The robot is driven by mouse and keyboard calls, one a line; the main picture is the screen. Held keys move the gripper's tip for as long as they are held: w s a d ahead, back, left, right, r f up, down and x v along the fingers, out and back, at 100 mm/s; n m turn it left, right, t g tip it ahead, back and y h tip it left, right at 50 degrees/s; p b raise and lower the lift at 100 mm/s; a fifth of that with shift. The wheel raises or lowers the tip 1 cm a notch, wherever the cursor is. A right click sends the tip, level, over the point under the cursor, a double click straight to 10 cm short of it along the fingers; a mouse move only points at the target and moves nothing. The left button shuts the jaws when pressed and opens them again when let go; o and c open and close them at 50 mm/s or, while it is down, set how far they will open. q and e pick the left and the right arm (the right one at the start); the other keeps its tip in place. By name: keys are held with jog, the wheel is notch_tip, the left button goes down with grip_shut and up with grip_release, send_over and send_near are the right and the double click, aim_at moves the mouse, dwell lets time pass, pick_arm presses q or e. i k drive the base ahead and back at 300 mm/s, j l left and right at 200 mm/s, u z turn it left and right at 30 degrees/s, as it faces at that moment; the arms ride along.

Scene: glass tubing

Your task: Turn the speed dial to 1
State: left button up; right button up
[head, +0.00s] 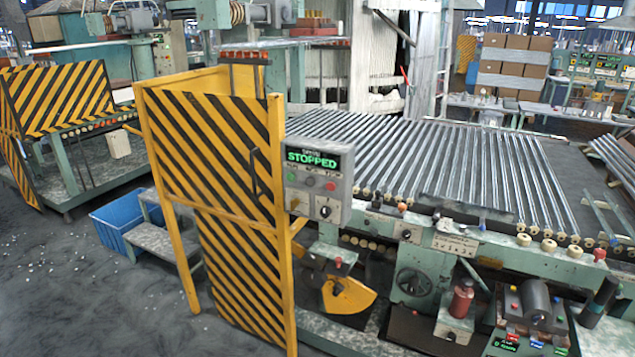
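A grey control box (345,165) stands beside the striped yellow and black guard, in the middle of the head view. Its display (313,158) reads STOPPED in green letters. A round dial (325,211) with a dark knob sits low on the box's face; its marks are too small to read, so I cannot tell its setting or be sure it is the speed dial. A green button and a red button (331,186) are above it. Neither of my grippers is in view.
The striped guard panel (235,190) stands left of the box. A roller bed with glass tubes (430,160) lies to the right, with knobs along its front rail. A small stepped platform (160,240) and a blue bin (112,222) are on the left floor. The lower-left floor is mostly clear.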

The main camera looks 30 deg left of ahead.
aim_at(324, 212)
jog(key=i+j, duration=0.15)
jog(key=j, duration=0.25)
jog(key=i+j+z, duration=0.15)
jog(key=j, duration=0.3)
jog(key=i+j, duration=0.15)
jog(key=j, duration=0.25)
jog(key=i+j+z, duration=0.15)
jog(key=j, duration=0.3)
jog(key=i+j, duration=0.1)
jog(key=j, duration=0.35)
jog(key=i+j+z, duration=0.15)
jog(key=j, duration=0.3)
jog(key=k, duration=0.05)
